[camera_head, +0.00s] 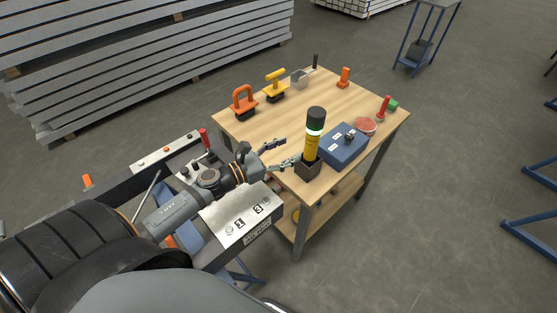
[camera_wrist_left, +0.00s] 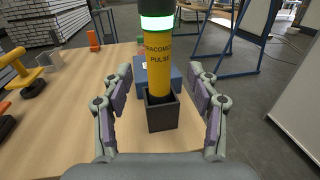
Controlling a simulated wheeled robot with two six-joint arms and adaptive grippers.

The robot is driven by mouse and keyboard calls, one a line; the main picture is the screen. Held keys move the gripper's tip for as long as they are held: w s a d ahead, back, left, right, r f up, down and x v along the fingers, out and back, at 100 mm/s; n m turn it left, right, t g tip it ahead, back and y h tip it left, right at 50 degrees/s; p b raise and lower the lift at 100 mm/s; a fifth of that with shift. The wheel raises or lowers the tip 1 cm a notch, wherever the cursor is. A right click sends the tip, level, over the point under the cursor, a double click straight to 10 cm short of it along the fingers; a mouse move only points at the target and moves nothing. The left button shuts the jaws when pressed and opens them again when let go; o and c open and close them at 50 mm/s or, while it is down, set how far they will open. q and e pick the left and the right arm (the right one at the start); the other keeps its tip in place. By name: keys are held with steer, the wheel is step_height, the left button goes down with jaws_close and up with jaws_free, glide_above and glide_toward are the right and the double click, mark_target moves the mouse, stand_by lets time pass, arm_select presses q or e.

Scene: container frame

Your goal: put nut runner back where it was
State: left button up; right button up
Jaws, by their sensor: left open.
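The nut runner (camera_head: 311,145) is a yellow tool with a black top and a lit green-white ring. It stands upright in a small dark square holder (camera_head: 308,169) at the near edge of the wooden table. It also shows in the left wrist view (camera_wrist_left: 174,75), with its lower end inside the holder (camera_wrist_left: 163,114). My left gripper (camera_head: 283,153) is open just left of the nut runner. In the left wrist view its fingers (camera_wrist_left: 163,98) stand apart on either side of the holder and tool, with visible gaps. My right gripper is not in view.
The wooden table (camera_head: 270,130) also bears a blue box (camera_head: 343,148) right behind the holder, an orange-handled tool (camera_head: 244,101), a yellow-handled tool (camera_head: 276,86) and a red-handled tool (camera_head: 384,108). A grey frame with numbered plates (camera_head: 238,222) lies beneath my left arm.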

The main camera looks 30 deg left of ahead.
arm_select(q)
steer(key=p+v, duration=0.1)
steer(key=v, duration=0.1)
steer(key=shift+s+a+r, duration=0.1)
steer(key=shift+s+a, duration=0.1)
stand_by(0.3)
